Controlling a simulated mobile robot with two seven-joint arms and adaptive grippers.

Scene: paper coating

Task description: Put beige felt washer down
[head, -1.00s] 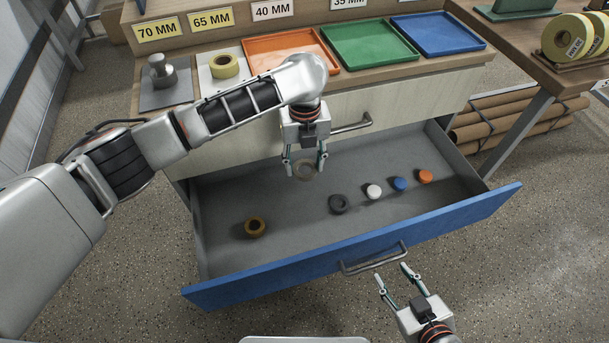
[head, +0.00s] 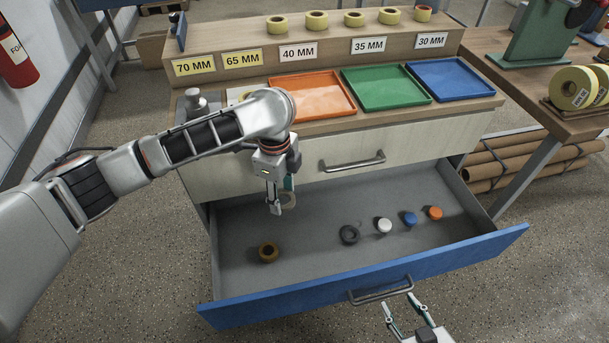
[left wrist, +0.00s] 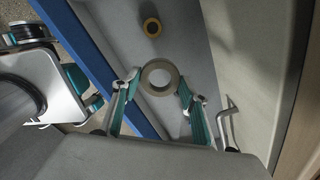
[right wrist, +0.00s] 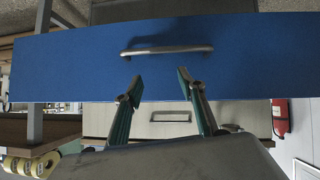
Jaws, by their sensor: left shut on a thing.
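The beige felt washer (head: 289,200) is a flat ring gripped at its edges between the fingertips of my left gripper (head: 281,199). It hangs above the left-middle of the open drawer (head: 315,265), apart from the drawer floor as far as I can tell. In the left wrist view the washer (left wrist: 160,92) shows whole, with a finger of my left gripper (left wrist: 160,80) on each side. My right gripper (head: 405,312) is open and empty in front of the drawer's handle; its spread fingers also show in the right wrist view (right wrist: 158,88).
The drawer holds a brown-yellow ring (head: 268,252), a dark grey ring (head: 349,235), and white (head: 384,225), blue (head: 410,218) and orange (head: 435,212) caps. Its floor between the brown-yellow and grey rings is clear. Orange (head: 312,112), green (head: 387,101) and blue (head: 450,95) trays stand above.

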